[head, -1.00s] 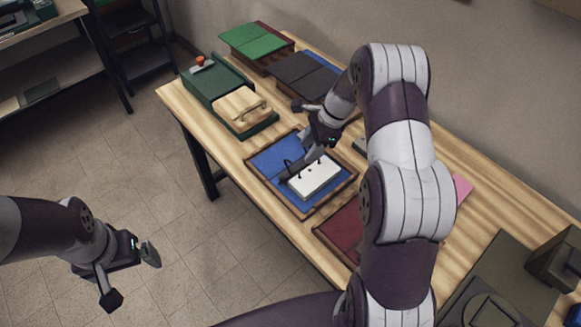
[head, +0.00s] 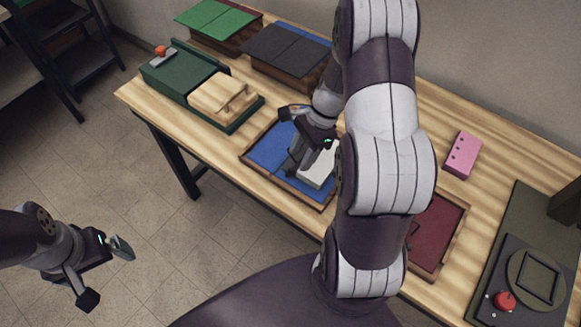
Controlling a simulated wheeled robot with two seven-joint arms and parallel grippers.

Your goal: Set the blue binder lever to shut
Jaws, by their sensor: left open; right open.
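The blue binder (head: 268,150) lies open in a wooden tray near the middle of the table, with a white paper stack (head: 319,168) on its right part. My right gripper (head: 294,160) is open over the binder, at the left side of the paper. The gripper and arm hide the binder's rings and lever, so I cannot tell the lever's position or whether a finger touches it. My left gripper (head: 106,272) is open and empty, over the floor left of the table.
A red binder (head: 436,232) in a tray lies right of my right arm. A pink block with holes (head: 462,155) is behind it. A green board with a wooden block (head: 222,97), a green binder (head: 212,20) and a black binder (head: 286,52) stand farther back. A dark device with a red button (head: 505,300) is at right.

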